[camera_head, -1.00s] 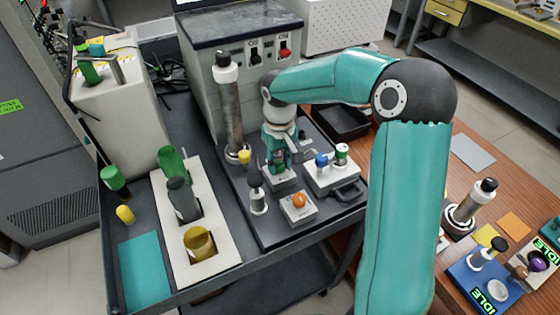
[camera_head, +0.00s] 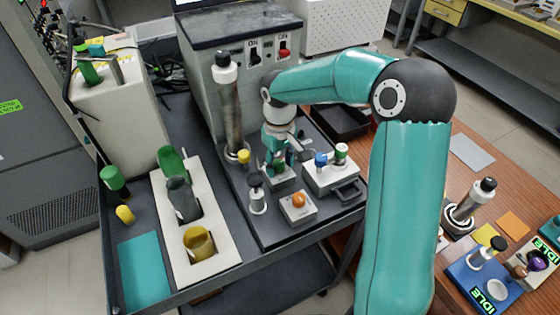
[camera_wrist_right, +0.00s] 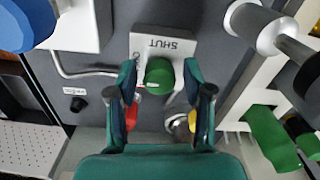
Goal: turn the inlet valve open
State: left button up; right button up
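A green round knob (camera_wrist_right: 159,73) sits on a pale block (camera_wrist_right: 160,46) whose label reads SHUT, upside down in the right wrist view. I take this knob to be the inlet valve. My right gripper (camera_wrist_right: 161,80) is open, with one finger on each side of the knob and a visible gap to it. In the head view my right gripper (camera_head: 276,160) points down over the pale block (camera_head: 280,181) on the dark tray and largely hides the knob. My left gripper is not in view.
A block with blue (camera_head: 321,159) and green-and-white knobs stands right of the gripper. An orange-knobbed block (camera_head: 298,208) is in front. A tall metal column (camera_head: 231,110) stands to the left, and a grey cabinet (camera_head: 240,60) behind.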

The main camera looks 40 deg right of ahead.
aim_at(279, 163)
jog(key=shift+w+r, duration=0.1)
jog(key=shift+r, duration=0.05)
jog(key=shift+r, duration=0.2)
notch_tip(279, 163, up, 11)
jog(key=shift+r, duration=0.15)
dwell(0.3)
dwell(0.5)
